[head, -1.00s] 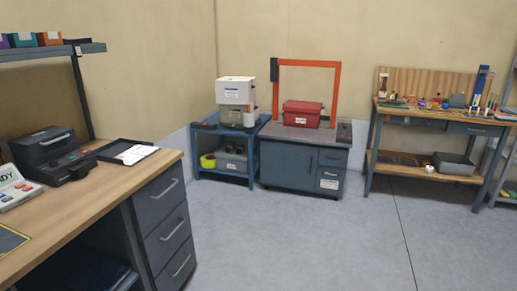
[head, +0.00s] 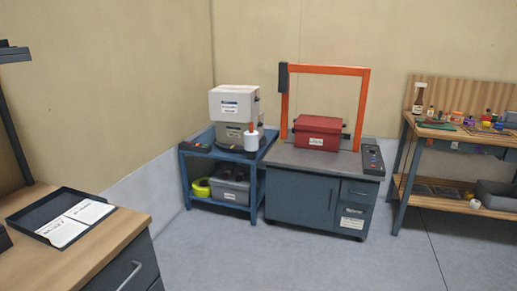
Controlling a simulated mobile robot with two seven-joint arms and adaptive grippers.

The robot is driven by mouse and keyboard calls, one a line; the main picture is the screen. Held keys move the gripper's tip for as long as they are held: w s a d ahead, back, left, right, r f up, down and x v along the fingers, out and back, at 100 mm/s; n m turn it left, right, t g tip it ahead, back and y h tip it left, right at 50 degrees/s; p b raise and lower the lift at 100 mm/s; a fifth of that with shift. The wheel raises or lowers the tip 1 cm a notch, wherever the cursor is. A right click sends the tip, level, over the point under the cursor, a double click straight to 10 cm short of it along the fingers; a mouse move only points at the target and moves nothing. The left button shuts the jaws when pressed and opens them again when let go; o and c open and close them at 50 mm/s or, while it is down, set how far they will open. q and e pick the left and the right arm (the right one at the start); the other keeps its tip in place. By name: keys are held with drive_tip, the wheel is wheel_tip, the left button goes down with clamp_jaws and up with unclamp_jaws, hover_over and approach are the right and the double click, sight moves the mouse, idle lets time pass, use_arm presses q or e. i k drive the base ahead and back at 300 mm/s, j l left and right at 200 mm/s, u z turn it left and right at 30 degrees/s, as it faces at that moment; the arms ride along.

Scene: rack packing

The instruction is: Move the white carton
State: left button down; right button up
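I cannot surely make out a white carton. A white box-shaped thing with a label (head: 233,103) sits high on the blue cart at the back, above a greyish body. I cannot tell whether it is a carton or the top of a machine. A red box with a white label (head: 318,130) stands on the grey cabinet (head: 310,158), under an orange arch (head: 325,70). Neither of my grippers is in view.
The blue cart (head: 222,153) holds a grey bin (head: 231,188) on its lower shelf. A desk with a black tray (head: 62,214) is at near left. A cluttered wooden workbench (head: 460,133) stands at right. The floor in front of the cabinet is clear.

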sight(238, 103)
drive_tip(key=i+l+z, duration=0.1)
drive_tip(key=i+z, duration=0.15)
drive_tip(key=i, duration=0.6)
drive_tip(key=i+z, duration=0.25)
drive_tip(key=i, duration=0.6)
drive_tip(key=i+j, duration=0.2)
drive_tip(key=i, duration=0.35)
drive_tip(key=i+j+u, duration=0.1)
drive_tip(key=i+j, duration=0.15)
drive_tip(key=i, duration=0.35)
drive_tip(key=i+j, duration=0.15)
drive_tip(key=i, duration=0.45)
